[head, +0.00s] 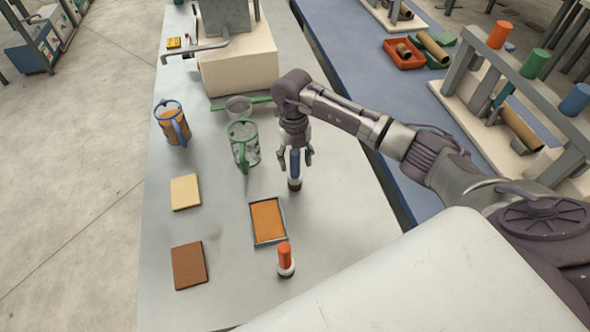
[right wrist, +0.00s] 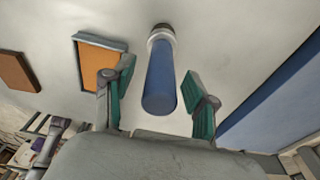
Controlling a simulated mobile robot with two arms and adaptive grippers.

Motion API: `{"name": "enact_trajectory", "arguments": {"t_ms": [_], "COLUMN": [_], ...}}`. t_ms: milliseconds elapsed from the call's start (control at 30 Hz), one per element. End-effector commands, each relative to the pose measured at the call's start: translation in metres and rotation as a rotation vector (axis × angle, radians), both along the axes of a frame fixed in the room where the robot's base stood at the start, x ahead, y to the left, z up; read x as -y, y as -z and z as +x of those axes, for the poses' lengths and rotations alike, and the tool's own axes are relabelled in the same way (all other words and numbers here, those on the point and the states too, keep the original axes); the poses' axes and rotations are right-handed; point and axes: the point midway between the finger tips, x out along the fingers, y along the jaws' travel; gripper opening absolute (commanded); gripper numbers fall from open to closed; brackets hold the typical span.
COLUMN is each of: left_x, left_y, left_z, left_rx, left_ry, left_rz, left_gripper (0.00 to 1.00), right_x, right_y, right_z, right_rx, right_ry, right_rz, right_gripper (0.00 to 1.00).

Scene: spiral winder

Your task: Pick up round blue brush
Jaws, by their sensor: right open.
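The round blue brush (head: 295,164) stands upright on the grey table, with a blue handle and a pale and dark base. My right gripper (head: 294,158) is above it, pointing down, with its fingers on either side of the handle. In the right wrist view the blue brush (right wrist: 160,80) lies between the two green-padded fingers of the gripper (right wrist: 157,100), with gaps on both sides. The gripper is open and holds nothing. My left gripper is in neither view.
A round brush with an orange handle (head: 286,258) stands in front. A framed orange pad (head: 267,221) lies to the left. Bare table lies right of the brush.

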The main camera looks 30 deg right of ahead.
Motion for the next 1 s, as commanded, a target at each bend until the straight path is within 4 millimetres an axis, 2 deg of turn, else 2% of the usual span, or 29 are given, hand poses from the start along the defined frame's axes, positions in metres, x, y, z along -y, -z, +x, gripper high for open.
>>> {"name": "enact_trajectory", "arguments": {"t_ms": [167,500,533,833,1000], "left_x": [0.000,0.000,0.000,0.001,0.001], "left_y": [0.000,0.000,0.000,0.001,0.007], "left_z": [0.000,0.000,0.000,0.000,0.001], "left_rx": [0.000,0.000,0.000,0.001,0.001], "left_ry": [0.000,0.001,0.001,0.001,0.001], "left_rz": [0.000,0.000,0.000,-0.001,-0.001], "left_gripper": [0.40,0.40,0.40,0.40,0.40], "right_x": [0.000,0.000,0.000,0.000,0.000], "right_y": [0.001,0.000,0.000,-0.001,-0.012], "right_z": [0.000,0.000,0.000,0.001,0.002], "right_rx": [0.001,0.001,0.001,0.001,0.005], "right_ry": [0.000,0.000,0.000,-0.001,-0.001], "right_rz": [0.000,0.000,0.000,0.001,0.000], "right_gripper": [0.57,0.02,0.00,0.00,0.00]}}
